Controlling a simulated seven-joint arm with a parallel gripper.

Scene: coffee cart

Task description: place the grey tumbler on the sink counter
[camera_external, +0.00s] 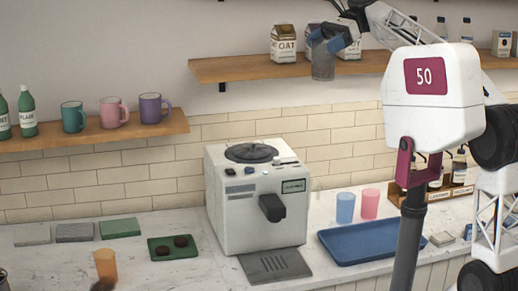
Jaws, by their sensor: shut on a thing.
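The grey tumbler (322,66) is upright at the height of the right-hand wall shelf (230,70), overlapping it in the picture. My gripper (328,42) is shut on the upper part of the tumbler and hides some of its rim. Whether the tumbler touches the shelf cannot be told. A pale marble counter (190,222) runs along the wall below. No sink basin can be made out in this view.
A coffee machine (255,200), a blue tray (350,245), a blue cup (345,207), a pink cup (370,203), an orange cup (105,264) and a green tray (172,247) occupy the counter.

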